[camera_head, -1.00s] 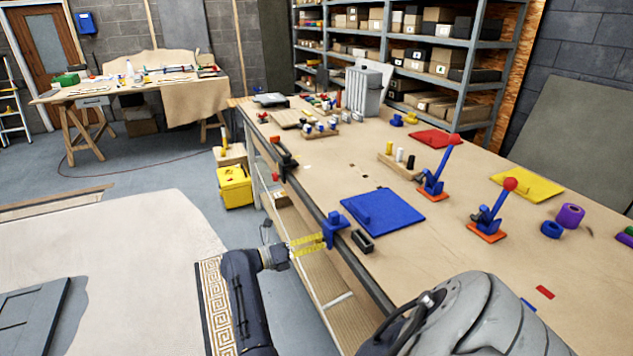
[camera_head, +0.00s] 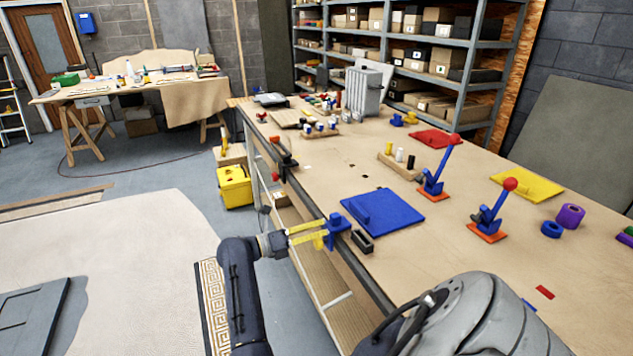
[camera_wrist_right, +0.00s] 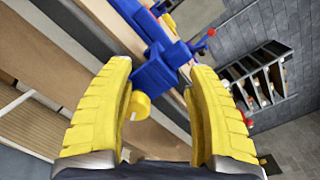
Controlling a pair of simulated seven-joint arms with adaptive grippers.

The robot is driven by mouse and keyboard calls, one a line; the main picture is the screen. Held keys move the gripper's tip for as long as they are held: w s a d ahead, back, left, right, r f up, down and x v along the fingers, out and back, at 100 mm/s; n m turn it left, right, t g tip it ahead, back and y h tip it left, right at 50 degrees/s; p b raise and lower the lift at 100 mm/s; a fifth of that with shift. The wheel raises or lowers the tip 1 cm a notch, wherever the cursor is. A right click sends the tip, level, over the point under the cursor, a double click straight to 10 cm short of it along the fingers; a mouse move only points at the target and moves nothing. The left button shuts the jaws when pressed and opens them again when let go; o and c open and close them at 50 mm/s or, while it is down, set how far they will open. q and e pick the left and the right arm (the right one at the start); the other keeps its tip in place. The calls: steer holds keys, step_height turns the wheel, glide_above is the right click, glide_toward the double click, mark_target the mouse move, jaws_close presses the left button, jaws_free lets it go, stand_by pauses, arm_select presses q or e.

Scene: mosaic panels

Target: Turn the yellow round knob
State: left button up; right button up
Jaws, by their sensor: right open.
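The yellow round knob (camera_wrist_right: 140,105) sits on the near side of a blue clamp (camera_wrist_right: 158,72) at the table edge. In the head view the knob (camera_head: 319,243) shows just below the fingers, beside the blue clamp (camera_head: 336,228). My right gripper (camera_head: 322,231) is open, its yellow fingers pointing at the clamp. In the right wrist view the gripper (camera_wrist_right: 160,70) has one finger on each side of the knob, which lies nearer the left finger. I cannot tell whether a finger touches the clamp. My left gripper is not in view.
On the wooden table (camera_head: 460,255), a black block (camera_head: 362,241) and a blue panel (camera_head: 384,210) lie near the clamp. Two levers with red balls (camera_head: 509,184) stand farther right. A yellow box (camera_head: 235,186) stands on the floor left of the table.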

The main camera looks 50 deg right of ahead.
steer(key=shift+r, duration=2.55)
steer(key=shift+o, duration=0.2)
